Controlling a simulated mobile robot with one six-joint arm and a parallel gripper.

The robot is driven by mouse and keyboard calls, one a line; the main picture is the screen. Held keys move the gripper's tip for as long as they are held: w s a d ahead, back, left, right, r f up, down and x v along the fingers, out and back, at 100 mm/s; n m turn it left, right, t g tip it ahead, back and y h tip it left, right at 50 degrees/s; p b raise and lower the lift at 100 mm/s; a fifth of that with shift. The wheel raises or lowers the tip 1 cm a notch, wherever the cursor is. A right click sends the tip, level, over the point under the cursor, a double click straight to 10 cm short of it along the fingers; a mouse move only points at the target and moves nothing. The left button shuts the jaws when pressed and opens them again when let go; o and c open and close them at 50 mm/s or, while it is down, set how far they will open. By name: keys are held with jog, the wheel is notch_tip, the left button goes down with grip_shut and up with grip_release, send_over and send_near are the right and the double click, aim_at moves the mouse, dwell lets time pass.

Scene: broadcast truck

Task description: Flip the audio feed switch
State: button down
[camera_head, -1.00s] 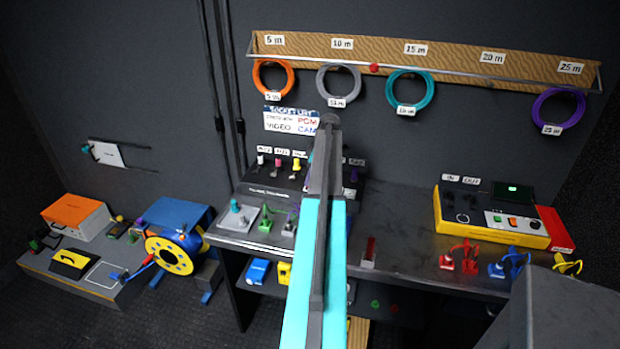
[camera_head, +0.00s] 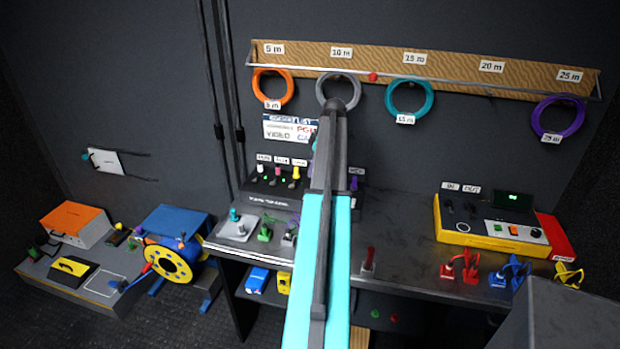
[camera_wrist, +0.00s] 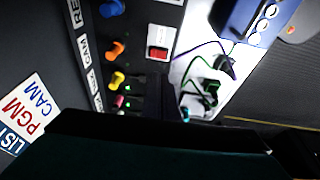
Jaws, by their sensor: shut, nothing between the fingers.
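A red rocker switch (camera_wrist: 158,53) in a pale frame sits on the dark panel (camera_wrist: 150,15) in the wrist view; I cannot read a label naming it as the audio feed. A column of coloured knobs or plugs, including an orange one (camera_wrist: 115,49), stands beside it. In the head view the panel's row with a yellow plug (camera_head: 296,172) shows left of my arm, which hides its middle and the switch. My gripper (camera_wrist: 167,96) shows as a dark, shut shape below the switch in the wrist view, apart from it in the picture. Contact cannot be judged.
A pale plate (camera_wrist: 205,75) with cables and plugs lies beside the panel. A yellow-edged console (camera_head: 490,225) and red plugs (camera_head: 460,263) stand on the bench at right. A blue-and-yellow reel (camera_head: 172,258) is at left. Coiled cables, including a teal one (camera_head: 410,97), hang above.

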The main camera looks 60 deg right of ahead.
jog(key=shift+a+b+v, duration=0.15)
jog(key=shift+b+v, duration=0.15)
jog(key=shift+v, duration=1)
jog(key=shift+a+b+v, duration=0.15)
jog(key=shift+b+v, duration=0.15)
jog(key=shift+v, duration=0.95)
